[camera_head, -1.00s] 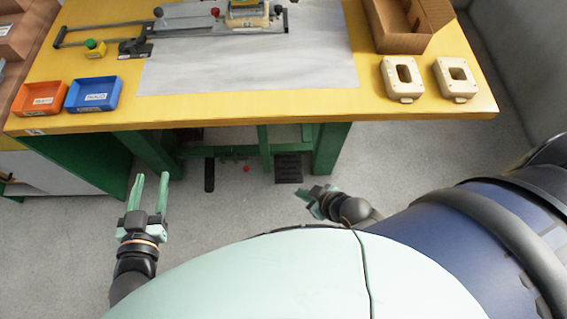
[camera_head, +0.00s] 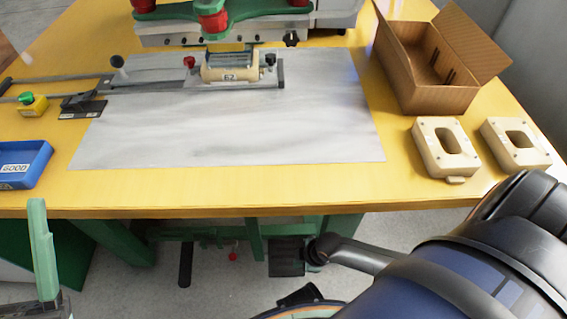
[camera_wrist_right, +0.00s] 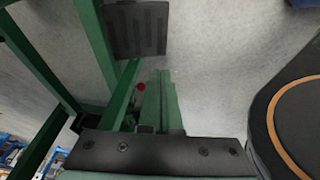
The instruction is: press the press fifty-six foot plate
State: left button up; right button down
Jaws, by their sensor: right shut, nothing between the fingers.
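The foot plate (camera_head: 286,257) is a black ribbed pedal low under the bench front. It also shows at the top of the right wrist view (camera_wrist_right: 137,28). In the head view, the dark end of my right arm is beside the plate's right edge and overlaps it slightly; its fingers are hidden there. In the right wrist view my right gripper (camera_wrist_right: 160,75) shows its green fingers together and empty, below the plate in the picture. I cannot tell whether it touches the plate. My left gripper (camera_head: 42,245) is at the lower left edge, with only one green finger showing.
Green bench legs and crossbars stand around the plate. A red knob (camera_head: 233,257) is left of it. The yellow bench top (camera_head: 300,200) overhangs above, with a fixture (camera_head: 230,68), an open cardboard box (camera_head: 430,95), two cream housings and a blue tray (camera_head: 25,165). Grey floor lies below.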

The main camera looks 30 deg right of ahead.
jog(key=shift+w+d+f, duration=0.25)
jog(key=shift+d+f, duration=0.05)
jog(key=shift+f, duration=0.15)
jog(key=b, duration=0.9)
send_over(285, 267)
jog(key=s, duration=0.2)
notch_tip(285, 267, down, 12)
jog(key=shift+w+d+r, duration=0.1)
jog(key=shift+r, duration=0.1)
jog(key=shift+w+d+f+b, duration=0.1)
jog(key=shift+w+f+b, duration=0.1)
jog(key=shift+f+b, duration=0.15)
jog(key=shift+w+d+f+b, duration=0.1)
jog(key=shift+w+f+b, duration=0.1)
jog(key=shift+f, duration=0.25)
